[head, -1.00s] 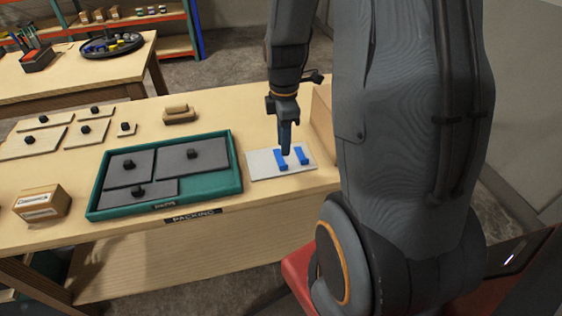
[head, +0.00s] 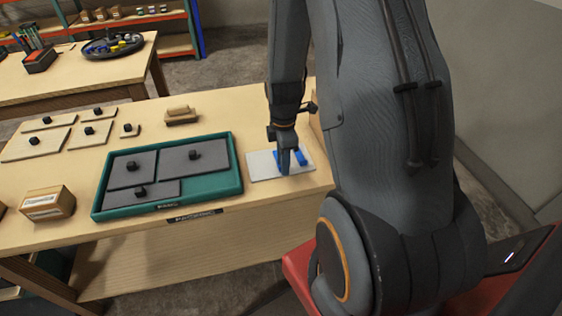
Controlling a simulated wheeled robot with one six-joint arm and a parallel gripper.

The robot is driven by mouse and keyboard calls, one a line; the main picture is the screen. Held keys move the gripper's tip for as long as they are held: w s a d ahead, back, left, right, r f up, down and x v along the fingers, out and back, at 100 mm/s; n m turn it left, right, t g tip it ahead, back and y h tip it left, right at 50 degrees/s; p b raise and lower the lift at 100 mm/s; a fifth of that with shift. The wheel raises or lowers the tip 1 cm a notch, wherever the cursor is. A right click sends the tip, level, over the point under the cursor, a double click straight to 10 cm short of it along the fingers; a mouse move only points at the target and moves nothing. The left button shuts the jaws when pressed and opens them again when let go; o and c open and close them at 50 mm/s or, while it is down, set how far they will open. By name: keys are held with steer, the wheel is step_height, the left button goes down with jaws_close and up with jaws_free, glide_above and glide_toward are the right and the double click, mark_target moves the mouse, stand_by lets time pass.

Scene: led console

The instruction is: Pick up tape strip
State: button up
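Two blue tape strips lie on a light grey plate (head: 262,168) at the right end of the packing table. The right strip (head: 304,157) shows clearly. The left strip (head: 276,156) is mostly hidden behind my gripper. My gripper (head: 285,168) points down over the plate at the left strip, with its fingertips low at or near the plate surface. Its fingers overlap in this view, so I cannot tell whether they are open or closed, or whether they touch the strip.
A teal tray (head: 222,184) with dark panels with black knobs stands left of the plate. A cardboard box (head: 47,204) sits at the front left. Light panels (head: 36,144) and a small wooden block (head: 181,116) lie further back. An upright wooden board (head: 316,122) stands behind the plate.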

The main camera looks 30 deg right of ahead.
jaws_close()
stand_by(0.5)
step_height(320, 180, up, 14)
steer(key=p, duration=0.2)
stand_by(0.9)
steer(key=shift+f, duration=0.15)
